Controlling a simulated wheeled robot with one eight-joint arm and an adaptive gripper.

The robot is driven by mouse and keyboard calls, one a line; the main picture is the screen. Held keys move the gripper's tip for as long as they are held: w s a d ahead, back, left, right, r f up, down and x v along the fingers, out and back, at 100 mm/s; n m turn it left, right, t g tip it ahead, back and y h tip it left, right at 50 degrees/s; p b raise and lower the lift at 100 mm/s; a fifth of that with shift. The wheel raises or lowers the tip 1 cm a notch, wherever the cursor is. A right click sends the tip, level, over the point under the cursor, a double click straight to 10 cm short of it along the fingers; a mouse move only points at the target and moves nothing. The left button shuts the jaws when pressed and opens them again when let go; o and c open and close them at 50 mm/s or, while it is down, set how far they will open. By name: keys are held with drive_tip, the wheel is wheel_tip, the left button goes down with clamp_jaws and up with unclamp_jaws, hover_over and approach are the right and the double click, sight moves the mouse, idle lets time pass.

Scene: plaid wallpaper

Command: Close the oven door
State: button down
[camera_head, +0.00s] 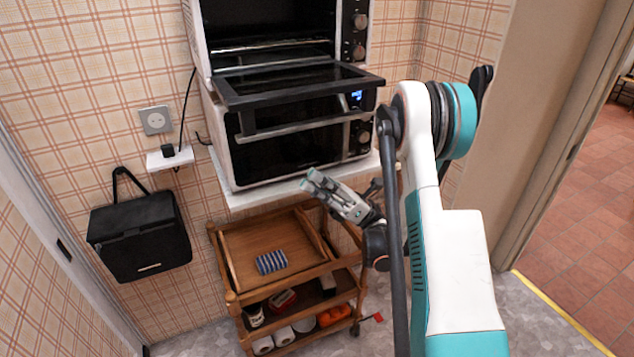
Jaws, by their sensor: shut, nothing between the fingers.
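Two ovens are stacked against the wall. The upper oven (268,22) is open, and its dark glass door (298,84) is folded down and juts out toward me above the lower oven. The lower oven (285,152) has its door shut, with a metal handle bar across its top. My gripper (312,183) is shut and empty. It is below and in front of the ovens, near the shelf edge and apart from the open door. My arm stands to the right of the ovens and hides part of the wall there.
A white shelf (240,199) carries the ovens. Beneath it is a wooden cart (235,262) holding a blue striped item (271,262) and several goods lower down. A black bag (140,238) hangs at left beside a socket (156,120). A doorway opens at right.

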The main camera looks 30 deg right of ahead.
drive_tip(key=a+r+b, duration=0.1)
drive_tip(key=a+r, duration=0.3)
drive_tip(key=r, duration=0.4)
drive_tip(key=shift+w+a+r+b, duration=0.15)
drive_tip(key=shift+a+r+b, duration=0.1)
drive_tip(key=shift+r+b, duration=0.1)
